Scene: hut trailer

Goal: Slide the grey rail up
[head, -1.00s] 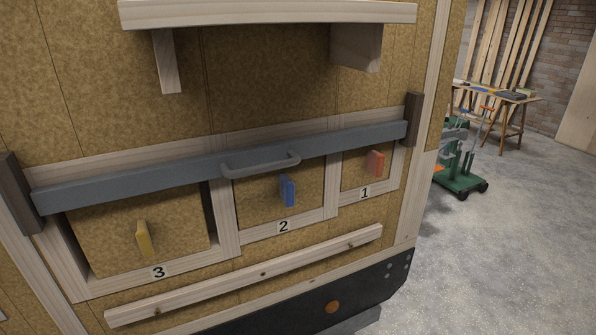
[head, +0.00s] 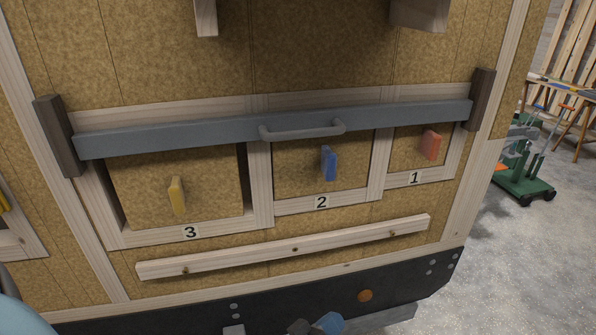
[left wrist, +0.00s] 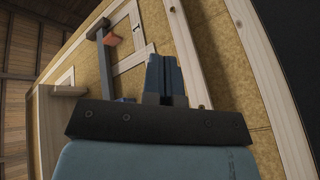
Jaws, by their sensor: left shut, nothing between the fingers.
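The grey rail (head: 210,132) lies across the upper part of the three numbered hatches, between two dark brown end blocks. Its grey bar handle (head: 302,131) sits at the middle. In the left wrist view, part of the rail (left wrist: 107,72) shows beyond the gripper, beside a dark end block (left wrist: 101,28). My left gripper (head: 318,324) just enters at the bottom edge of the head view, below the rail and apart from it. In the left wrist view its fingers (left wrist: 164,62) are together and empty. My right gripper is not in view.
The hatches carry yellow (head: 176,196), blue (head: 328,163) and red (head: 430,145) knobs. A wooden batten (head: 290,248) crosses the wall below them, between my left gripper and the rail's height. Wooden brackets (head: 420,12) hang above. A green cart (head: 525,180) stands at the right.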

